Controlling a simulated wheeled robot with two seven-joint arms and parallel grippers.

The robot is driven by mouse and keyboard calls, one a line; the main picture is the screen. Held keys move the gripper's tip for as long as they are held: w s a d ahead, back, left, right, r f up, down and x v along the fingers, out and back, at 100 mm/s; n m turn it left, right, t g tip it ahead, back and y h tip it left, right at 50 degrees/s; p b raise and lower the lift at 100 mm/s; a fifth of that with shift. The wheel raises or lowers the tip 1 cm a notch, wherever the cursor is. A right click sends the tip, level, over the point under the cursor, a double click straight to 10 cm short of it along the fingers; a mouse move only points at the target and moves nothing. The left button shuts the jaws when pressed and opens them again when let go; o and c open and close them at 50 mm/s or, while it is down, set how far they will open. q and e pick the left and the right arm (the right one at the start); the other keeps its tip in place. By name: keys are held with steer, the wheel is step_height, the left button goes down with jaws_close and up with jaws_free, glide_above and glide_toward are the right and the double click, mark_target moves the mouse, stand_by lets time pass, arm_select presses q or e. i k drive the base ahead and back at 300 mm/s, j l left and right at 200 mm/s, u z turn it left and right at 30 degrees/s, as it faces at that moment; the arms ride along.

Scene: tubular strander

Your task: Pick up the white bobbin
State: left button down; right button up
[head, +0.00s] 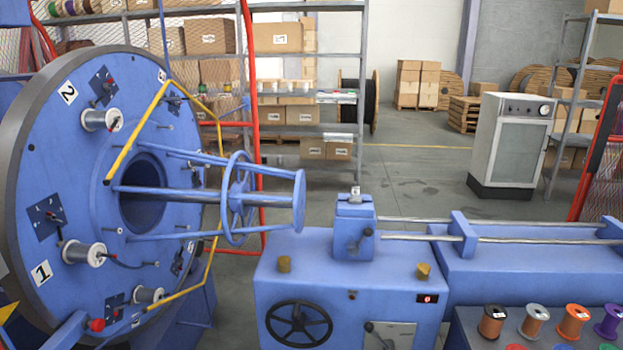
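Several spools stand upright in a row on a dark surface (464,335) at the bottom right. One is a pale grey-white bobbin (534,322) with a light label on its top. It stands between a dark brown-orange bobbin (492,324) and an orange bobbin (574,322). A purple bobbin (609,322) stands at the right edge. Other whitish bobbins are mounted on the big blue disc, at its upper part (101,120), beside the number 1 (82,253) and low down (148,295). Neither of my grippers is in view.
The blue disc (60,180) with its protruding wheel frame (238,198) fills the left. A blue machine bed (345,280) with a handwheel (298,323) stands in the middle. Red and green items are cut off at the lower right edge. A grey cabinet (511,145) stands behind.

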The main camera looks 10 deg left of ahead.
mark_target(73, 252)
steer(key=u, duration=1.75)
steer(key=i+l+z, duration=0.1)
steer(key=i+l, duration=0.4)
steer(key=l, duration=0.2)
steer(key=i+l+z, duration=0.1)
steer(key=i+l, duration=0.45)
steer(key=l, duration=0.1)
